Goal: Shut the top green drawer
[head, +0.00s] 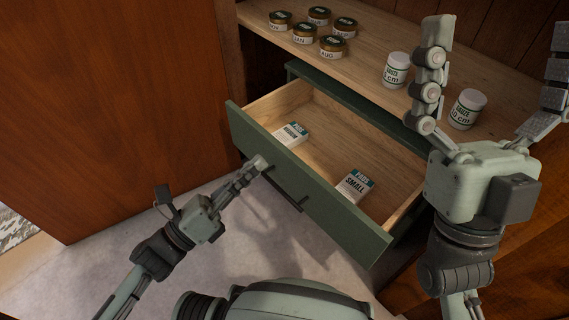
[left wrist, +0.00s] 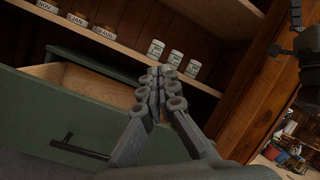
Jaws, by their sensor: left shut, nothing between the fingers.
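The top green drawer (head: 330,211) stands pulled well out of the cabinet, with its pale wooden inside showing. Its dark bar handle (head: 284,190) is on the front panel; the drawer front (left wrist: 60,115) and handle also show in the left wrist view. My left gripper (head: 259,163) is shut and empty, its fingertips at the drawer front by the handle's left end. I cannot tell whether they touch it. The shut fingers (left wrist: 160,76) also show in the left wrist view. My right gripper (head: 500,35) is open and empty, raised over the shelf's right side.
Two small boxes lie in the drawer, one at the left (head: 291,134) and one labelled SMALL (head: 355,186). The wooden shelf (head: 365,65) above holds several dark-lidded jars (head: 304,33) and white gauze tubs (head: 396,70). A brown wooden panel (head: 110,110) stands at the left.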

